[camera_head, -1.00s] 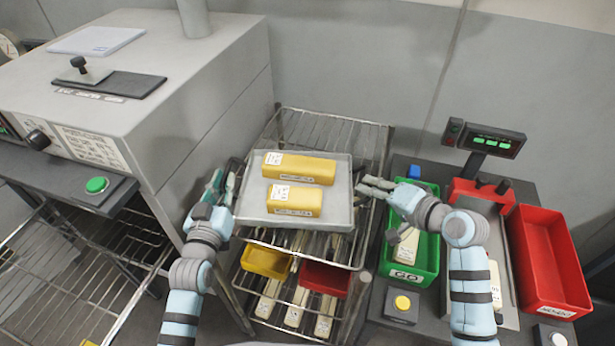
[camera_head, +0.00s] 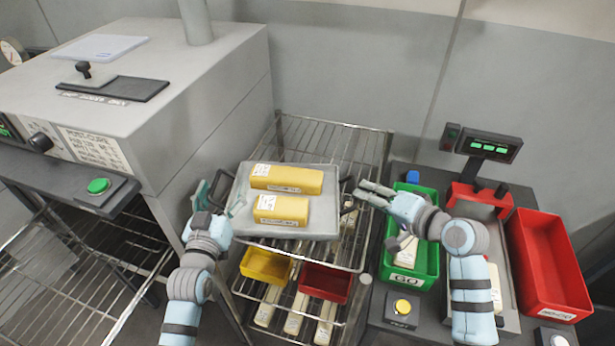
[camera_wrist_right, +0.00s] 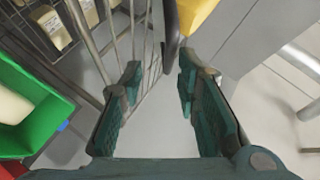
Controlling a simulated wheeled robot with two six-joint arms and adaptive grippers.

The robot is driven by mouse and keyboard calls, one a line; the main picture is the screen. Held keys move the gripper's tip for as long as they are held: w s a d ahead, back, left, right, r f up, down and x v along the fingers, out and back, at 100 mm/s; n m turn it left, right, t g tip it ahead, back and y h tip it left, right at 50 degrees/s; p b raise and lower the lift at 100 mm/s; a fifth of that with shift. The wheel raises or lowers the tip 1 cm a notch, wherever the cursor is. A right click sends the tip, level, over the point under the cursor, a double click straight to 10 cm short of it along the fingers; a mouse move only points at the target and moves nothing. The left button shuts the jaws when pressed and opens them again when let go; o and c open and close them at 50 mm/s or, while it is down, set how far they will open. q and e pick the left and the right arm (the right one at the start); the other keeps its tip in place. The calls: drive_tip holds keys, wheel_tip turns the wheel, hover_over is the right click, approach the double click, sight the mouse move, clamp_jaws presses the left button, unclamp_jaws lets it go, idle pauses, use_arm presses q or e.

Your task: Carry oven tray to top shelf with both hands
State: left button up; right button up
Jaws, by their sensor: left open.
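The grey oven tray (camera_head: 330,190) carries two yellow blocks (camera_head: 286,178) (camera_head: 281,210) with white labels. It is on or just above the top shelf of the wire rack (camera_head: 330,135), overhanging toward its left side; contact with the wires is unclear. Dark handles show at its left (camera_head: 222,186) and right (camera_head: 349,207). My left gripper (camera_head: 218,196) is open at the left handle. My right gripper (camera_head: 364,191) is by the right handle. In the right wrist view its fingers (camera_wrist_right: 157,85) are apart, with no object between the tips.
A large grey oven (camera_head: 190,95) stands close at left. Yellow (camera_head: 265,264) and red (camera_head: 326,282) bins sit lower in the rack. At right are a green bin (camera_head: 428,262), a scale display (camera_head: 488,145) and a red bin (camera_head: 550,262). The shelf's back is bare.

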use_arm(q)
drive_tip(key=s, duration=1.2)
drive_tip(key=shift+a, duration=0.15)
use_arm(e)
drive_tip(key=shift+o, duration=1.3)
drive_tip(key=shift+w, duration=0.1)
drive_tip(key=o, duration=0.5)
drive_tip(key=shift+o, duration=0.2)
drive_tip(key=v, duration=1.2)
